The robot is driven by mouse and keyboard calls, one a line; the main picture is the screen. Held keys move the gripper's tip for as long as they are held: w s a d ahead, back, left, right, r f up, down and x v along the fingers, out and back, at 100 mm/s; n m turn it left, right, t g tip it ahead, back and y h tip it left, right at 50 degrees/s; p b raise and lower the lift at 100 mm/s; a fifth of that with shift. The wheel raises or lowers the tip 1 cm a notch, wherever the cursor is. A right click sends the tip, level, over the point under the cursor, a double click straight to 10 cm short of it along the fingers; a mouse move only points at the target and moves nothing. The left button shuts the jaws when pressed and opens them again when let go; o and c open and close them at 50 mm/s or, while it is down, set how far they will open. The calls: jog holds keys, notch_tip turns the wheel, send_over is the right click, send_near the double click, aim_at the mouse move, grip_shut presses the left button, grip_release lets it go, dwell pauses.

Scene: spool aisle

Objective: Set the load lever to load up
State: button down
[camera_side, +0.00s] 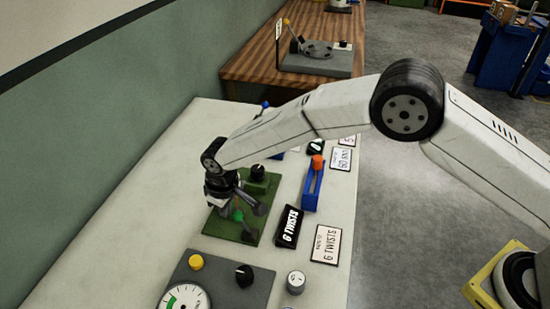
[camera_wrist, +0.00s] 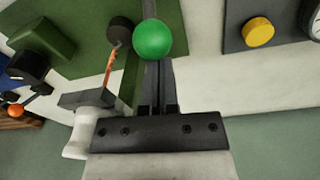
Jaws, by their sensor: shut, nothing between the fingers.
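A lever with a green ball knob (camera_side: 238,215) stands on a green plate (camera_side: 218,228); no label naming it as the load lever is readable. In the wrist view the green ball (camera_wrist: 153,38) overlaps my dark fingers, with an orange-striped rod (camera_wrist: 109,66) and a dark round knob (camera_wrist: 120,29) to its left. My gripper (camera_side: 250,201) is low over the plate, beside the green ball. In the wrist view my gripper (camera_wrist: 158,85) is shut and empty. The ball hides part of the fingers, and I cannot tell whether they touch it.
A black knob on a green block (camera_side: 258,175) stands behind. A blue slider with an orange knob (camera_side: 316,163) and a "6 TWISTS" block (camera_side: 288,227) are to the right. A grey panel (camera_side: 222,272) with a yellow button (camera_side: 196,262) and gauge is in front. The bench's left side is clear.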

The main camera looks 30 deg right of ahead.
aim_at(240, 213)
jog(key=shift+s+d, duration=0.15)
jog(key=shift+s, duration=0.1)
jog(key=shift+s+d+r+t+y, duration=0.1)
jog(key=shift+s+r+t+y, duration=0.05)
jog(key=shift+t+y, duration=0.4)
dwell(0.8)
jog(key=shift+s+d+r+t+y, duration=0.25)
jog(key=shift+d+t+y, duration=0.05)
jog(key=shift+t+y, duration=0.15)
dwell(0.6)
jog(key=shift+s+d+r, duration=0.15)
jog(key=shift+s+d, duration=0.1)
jog(key=shift+d, duration=0.05)
jog(key=shift+s+d+r, duration=0.25)
jog(key=shift+s+d, duration=0.25)
jog(key=shift+s+d+r, duration=0.1)
jog(key=shift+s+d, duration=0.55)
jog(key=shift+r, duration=0.25)
